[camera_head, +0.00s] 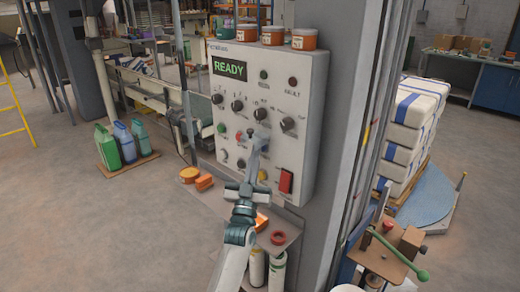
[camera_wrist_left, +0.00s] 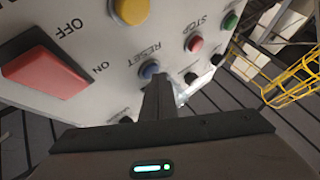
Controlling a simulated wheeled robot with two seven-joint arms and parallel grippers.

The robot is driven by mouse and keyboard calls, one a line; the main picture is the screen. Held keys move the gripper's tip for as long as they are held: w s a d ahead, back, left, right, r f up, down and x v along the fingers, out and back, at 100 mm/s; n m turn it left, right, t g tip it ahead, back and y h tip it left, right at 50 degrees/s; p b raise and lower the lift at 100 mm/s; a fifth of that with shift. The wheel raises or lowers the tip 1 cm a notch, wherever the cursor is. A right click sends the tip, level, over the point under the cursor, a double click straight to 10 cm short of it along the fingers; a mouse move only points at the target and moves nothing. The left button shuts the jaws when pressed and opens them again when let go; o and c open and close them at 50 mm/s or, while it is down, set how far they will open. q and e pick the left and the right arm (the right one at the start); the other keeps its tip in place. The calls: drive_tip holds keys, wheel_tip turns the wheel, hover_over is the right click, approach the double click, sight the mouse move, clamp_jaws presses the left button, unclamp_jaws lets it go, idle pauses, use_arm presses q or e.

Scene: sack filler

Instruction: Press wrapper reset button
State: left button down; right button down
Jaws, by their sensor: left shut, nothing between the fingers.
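The blue button marked RESET (camera_wrist_left: 150,70) is on the light grey control panel (camera_head: 300,120). In the left wrist view it sits right beside the fingertips. In the head view the left gripper covers that part of the panel. My left gripper (camera_head: 261,136) is shut and empty, its fingers pointing at the panel face among the buttons. Its tips also show in the left wrist view (camera_wrist_left: 158,82), just by the blue button; I cannot tell whether they touch it. The panel's display (camera_head: 229,67) reads READY. My right gripper is not in view.
Near the RESET button are a red STOP button (camera_wrist_left: 194,43), a green button (camera_wrist_left: 230,20), a yellow button (camera_wrist_left: 131,10) and a large red ON/OFF switch (camera_wrist_left: 45,80). Several black knobs line the panel. Below is a small shelf (camera_head: 285,226); wrapped sacks (camera_head: 413,120) stand right.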

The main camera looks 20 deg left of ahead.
use_arm(q)
drive_tip(key=shift+s, duration=0.1)
idle(0.3)
drive_tip(key=shift+s+a+p, duration=0.25)
drive_tip(key=shift+s+p, duration=0.2)
drive_tip(key=shift+s, duration=0.3)
drive_tip(key=shift+s, duration=0.1)
drive_tip(key=s, duration=0.1)
drive_tip(key=s+a+p, duration=0.1)
drive_tip(key=s, duration=0.1)
drive_tip(key=s+p, duration=0.1)
drive_tip(key=shift+s+a, duration=0.25)
drive_tip(key=shift+a, duration=0.1)
idle(0.7)
